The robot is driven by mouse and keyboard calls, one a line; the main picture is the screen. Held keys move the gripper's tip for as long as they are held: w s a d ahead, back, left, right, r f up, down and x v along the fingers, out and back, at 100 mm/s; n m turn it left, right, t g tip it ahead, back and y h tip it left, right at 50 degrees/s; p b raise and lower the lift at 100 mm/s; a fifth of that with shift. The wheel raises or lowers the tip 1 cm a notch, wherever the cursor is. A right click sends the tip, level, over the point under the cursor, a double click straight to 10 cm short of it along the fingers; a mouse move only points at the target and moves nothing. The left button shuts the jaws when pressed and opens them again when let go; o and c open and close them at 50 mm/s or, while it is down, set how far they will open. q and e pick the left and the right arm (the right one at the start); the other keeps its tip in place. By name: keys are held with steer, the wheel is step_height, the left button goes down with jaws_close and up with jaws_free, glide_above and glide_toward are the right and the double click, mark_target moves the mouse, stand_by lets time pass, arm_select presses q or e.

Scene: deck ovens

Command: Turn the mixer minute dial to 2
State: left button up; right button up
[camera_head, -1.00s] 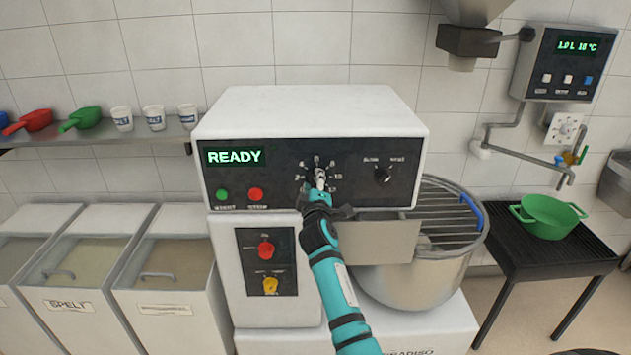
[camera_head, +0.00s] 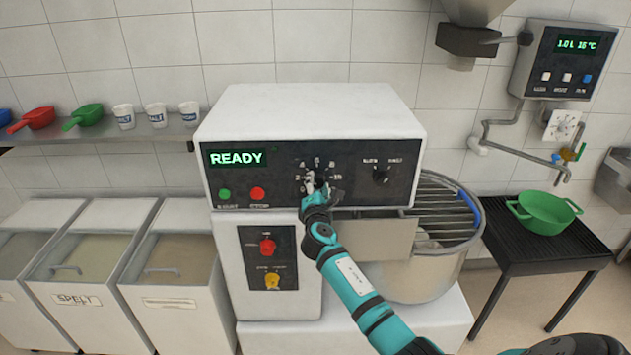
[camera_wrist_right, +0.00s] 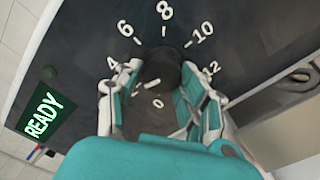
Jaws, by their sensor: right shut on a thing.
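The mixer (camera_head: 310,110) is a white machine with a dark control panel and a lit READY display (camera_head: 237,158). Its minute dial (camera_wrist_right: 160,68) is a dark round knob ringed by numbers in the right wrist view. The numbers 4, 6, 8 and 10 are readable there; the knob's pointer is hard to make out. My right gripper (camera_wrist_right: 155,90) has its fingers on both sides of the knob and is shut on it. My left gripper is not in view.
A green button (camera_head: 224,194), a red button (camera_head: 257,193) and a second knob (camera_head: 381,174) are on the same panel. Below are a red knob (camera_head: 267,246) and a yellow knob (camera_head: 272,281). The steel bowl with its wire guard (camera_head: 445,215) is at the right.

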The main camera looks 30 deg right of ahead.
steer(key=shift+d+r+n+p, duration=0.15)
steer(key=shift+n+p, duration=0.3)
steer(key=shift+n, duration=0.75)
steer(key=o, duration=0.9)
steer(key=shift+o, duration=1.2)
steer(key=shift+s+a+f, duration=0.2)
steer(key=shift+s+a, duration=0.2)
steer(key=shift+s, duration=0.05)
steer(key=v, duration=1.1)
